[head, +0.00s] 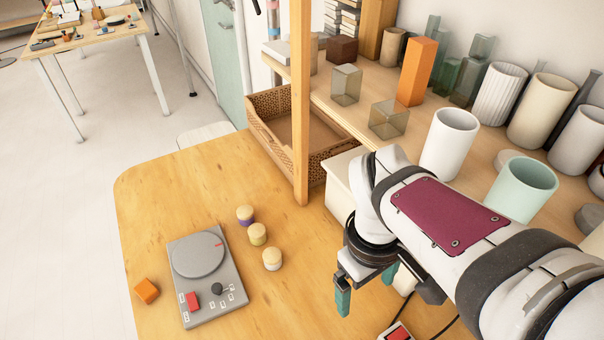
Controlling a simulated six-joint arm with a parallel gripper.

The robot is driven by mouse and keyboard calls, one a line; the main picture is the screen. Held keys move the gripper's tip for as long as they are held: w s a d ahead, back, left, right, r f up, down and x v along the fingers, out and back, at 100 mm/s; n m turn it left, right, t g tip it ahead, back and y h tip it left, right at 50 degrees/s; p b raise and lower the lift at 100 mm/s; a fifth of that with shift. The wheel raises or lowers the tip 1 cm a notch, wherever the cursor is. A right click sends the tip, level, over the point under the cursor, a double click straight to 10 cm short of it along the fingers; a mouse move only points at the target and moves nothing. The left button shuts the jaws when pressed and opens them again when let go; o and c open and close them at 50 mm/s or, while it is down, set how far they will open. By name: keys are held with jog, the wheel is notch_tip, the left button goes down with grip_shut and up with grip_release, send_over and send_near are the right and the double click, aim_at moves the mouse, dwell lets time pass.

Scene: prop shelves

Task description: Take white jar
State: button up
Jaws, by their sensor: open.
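The white jar (272,264) is a small round pot with a pale wooden-looking lid. It stands upright on the wooden table, nearest the front in a short row of three small jars. The yellowish jar (257,238) and the purple jar (246,220) stand behind it, with small gaps between them. My gripper (367,285) has teal fingers that are apart and point down, with nothing visible between them. It is to the right of the white jar in the picture, apart from it.
A grey device (205,275) with a round plate and red button lies left of the jars. An orange block (146,290) lies beside it. A wooden post (300,120) rises behind the jars, near a brown crate (262,122). Vases and cylinders fill the shelf (330,98) at right.

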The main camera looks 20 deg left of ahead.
jog(key=w+a+f+n+t, duration=0.1)
jog(key=w+a+f+n, duration=0.1)
jog(key=w+a+n, duration=0.55)
jog(key=n+t, duration=0.3)
jog(key=n, duration=1.1)
send_near(270, 255)
jog(key=shift+n+h, duration=0.25)
jog(key=shift+h, duration=0.15)
jog(key=x, duration=1)
jog(key=shift+a+f, duration=0.15)
jog(key=shift+a, duration=0.1)
grip_shut()
